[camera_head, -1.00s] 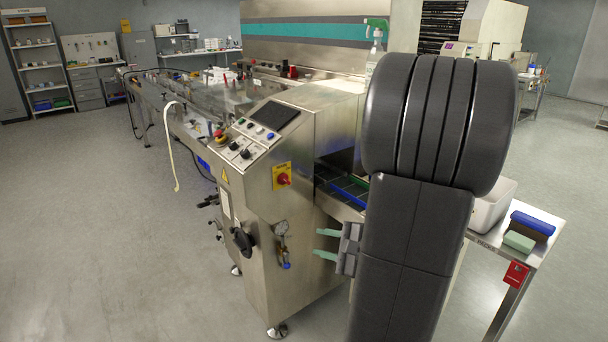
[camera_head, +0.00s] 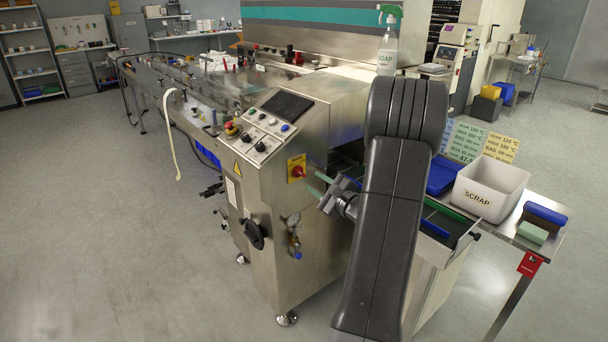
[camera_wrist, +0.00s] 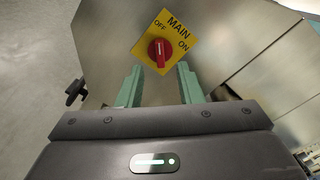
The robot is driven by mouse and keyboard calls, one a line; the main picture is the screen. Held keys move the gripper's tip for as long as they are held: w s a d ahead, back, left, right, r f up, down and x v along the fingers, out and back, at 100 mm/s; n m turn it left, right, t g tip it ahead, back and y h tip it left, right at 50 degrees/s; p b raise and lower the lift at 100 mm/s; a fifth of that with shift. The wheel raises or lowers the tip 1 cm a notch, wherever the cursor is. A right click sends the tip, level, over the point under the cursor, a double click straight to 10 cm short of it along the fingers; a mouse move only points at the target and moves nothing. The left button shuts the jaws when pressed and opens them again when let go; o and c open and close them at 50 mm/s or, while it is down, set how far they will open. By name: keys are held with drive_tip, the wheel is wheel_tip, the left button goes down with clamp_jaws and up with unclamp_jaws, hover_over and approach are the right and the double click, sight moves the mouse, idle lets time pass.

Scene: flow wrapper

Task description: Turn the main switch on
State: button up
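The main switch is a red rotary knob (camera_wrist: 159,53) on a yellow plate (camera_wrist: 176,29) marked MAIN, OFF and ON. In the wrist view the plate is tilted and the knob's pale mark seems to point toward OFF. In the head view the switch (camera_head: 297,172) is on the side of the steel machine (camera_head: 285,215), below the control panel. My gripper (camera_wrist: 159,82) is open, with a green finger on either side below the knob and nothing between them. In the head view my gripper (camera_head: 318,186) is just right of and below the switch, apart from it.
The control panel (camera_head: 261,140) with buttons and a dark screen is above the switch. A gauge and valve (camera_head: 293,235) and a black handwheel (camera_head: 253,234) stick out below. A conveyor, a scrap bin (camera_head: 490,190) and a side table are at right. The floor at left is clear.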

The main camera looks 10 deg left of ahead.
sight(301, 174)
drive_tip(key=x, duration=0.6)
drive_tip(key=shift+p, duration=0.35)
drive_tip(key=shift+c, duration=0.4)
clamp_jaws()
